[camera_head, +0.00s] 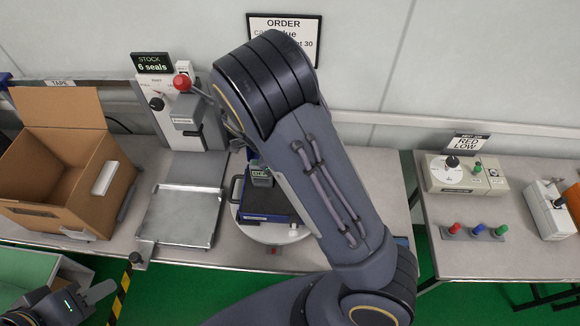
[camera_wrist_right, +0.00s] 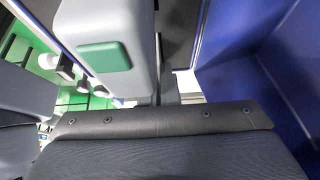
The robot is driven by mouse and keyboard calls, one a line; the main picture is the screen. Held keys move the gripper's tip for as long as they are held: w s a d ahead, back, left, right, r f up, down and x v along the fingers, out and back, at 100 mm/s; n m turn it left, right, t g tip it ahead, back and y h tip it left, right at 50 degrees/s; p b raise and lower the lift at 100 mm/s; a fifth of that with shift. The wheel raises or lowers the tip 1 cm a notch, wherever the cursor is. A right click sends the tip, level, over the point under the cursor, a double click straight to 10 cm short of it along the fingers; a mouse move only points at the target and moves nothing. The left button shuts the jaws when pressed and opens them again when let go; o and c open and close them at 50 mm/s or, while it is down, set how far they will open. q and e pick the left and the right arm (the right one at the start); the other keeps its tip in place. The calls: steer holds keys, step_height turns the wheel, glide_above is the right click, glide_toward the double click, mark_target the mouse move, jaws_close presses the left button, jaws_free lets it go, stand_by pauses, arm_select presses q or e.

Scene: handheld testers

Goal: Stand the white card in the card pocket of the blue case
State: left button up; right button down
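The blue case (camera_head: 262,208) stands open on a round white turntable (camera_head: 250,232) at the middle of the bench. A grey-green device with a small display (camera_head: 261,173) shows at its back, partly covered by my right arm. In the right wrist view, blue case walls (camera_wrist_right: 285,75) fill the right side, and a grey body with a green panel (camera_wrist_right: 104,57) is close by. I cannot pick out the white card or the card pocket. My left gripper (camera_head: 98,291) is low at the left, away from the case.
An open cardboard box (camera_head: 62,212) and a metal plate (camera_head: 183,216) stand left of the turntable. Behind the plate is a press with a red knob (camera_head: 182,82). A second bench at right carries a dial unit (camera_head: 466,174) and several coloured pegs.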

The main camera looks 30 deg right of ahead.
steer(key=shift+f, duration=0.2)
steer(key=c, duration=2.1)
jaws_free()
steer(key=o, duration=0.5)
steer(key=v, duration=0.8)
steer(key=shift+b, duration=0.3)
steer(key=shift+s, duration=0.1)
